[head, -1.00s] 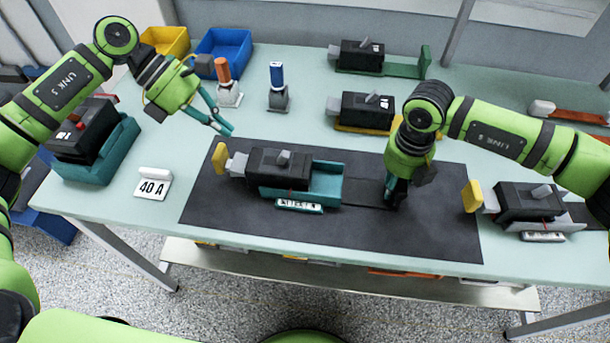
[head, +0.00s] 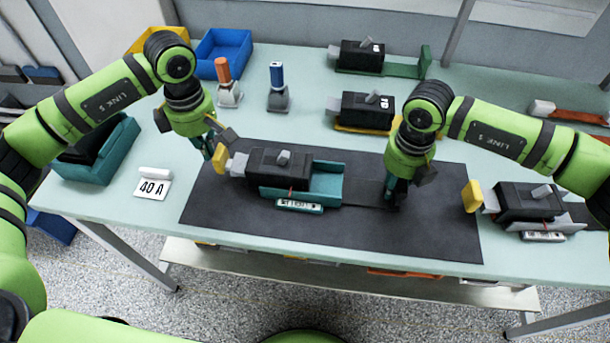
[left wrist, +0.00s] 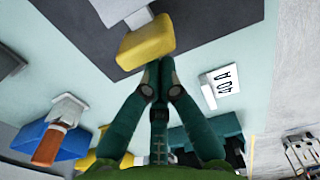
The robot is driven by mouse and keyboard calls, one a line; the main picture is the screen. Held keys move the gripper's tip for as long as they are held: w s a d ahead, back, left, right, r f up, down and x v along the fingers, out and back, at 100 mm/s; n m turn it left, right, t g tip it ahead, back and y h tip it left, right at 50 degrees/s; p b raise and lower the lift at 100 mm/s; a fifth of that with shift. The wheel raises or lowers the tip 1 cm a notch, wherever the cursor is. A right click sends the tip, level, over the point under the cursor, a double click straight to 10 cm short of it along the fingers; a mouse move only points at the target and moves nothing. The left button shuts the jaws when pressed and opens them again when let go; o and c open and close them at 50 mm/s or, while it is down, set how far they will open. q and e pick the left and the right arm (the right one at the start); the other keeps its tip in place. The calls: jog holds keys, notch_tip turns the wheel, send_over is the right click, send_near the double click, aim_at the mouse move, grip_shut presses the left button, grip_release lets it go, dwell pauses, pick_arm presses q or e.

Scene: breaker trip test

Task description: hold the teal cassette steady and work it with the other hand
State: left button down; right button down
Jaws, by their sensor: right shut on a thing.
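The teal cassette (head: 327,184) lies on the dark mat (head: 290,235), with a black breaker body (head: 270,165) at its left. A grey plunger with a yellow pad (head: 220,159) sticks out on the left; the pad also shows in the left wrist view (left wrist: 146,40). A dark flat strip (head: 362,192) runs right from the cassette. My right gripper (head: 391,205) points down and is shut on the strip's right end; its fingertips are partly hidden. My left gripper (head: 212,153) is beside the yellow pad. In the left wrist view its fingertips (left wrist: 159,66) are together, just short of the pad, holding nothing.
A "40 A" card (head: 153,186) and a teal holder (head: 112,150) are at the left. Orange (head: 223,70) and blue (head: 276,76) topped stands are behind the mat. Other breaker units stand at the back (head: 361,57) and right (head: 528,203). The mat's front is clear.

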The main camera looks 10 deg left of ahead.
pick_arm(q)
jog(key=shift+f, duration=1.1)
jog(key=shift+d, duration=0.3)
pick_arm(e)
jog(key=shift+a, duration=0.1)
dwell(0.4)
pick_arm(q)
jog(key=shift+d, duration=2.55)
pick_arm(e)
jog(key=shift+r, duration=0.1)
pick_arm(q)
jog(key=shift+a, duration=0.25)
jog(key=shift+a, duration=0.35)
jog(key=shift+r, duration=0.1)
notch_tip(320, 180, up, 7)
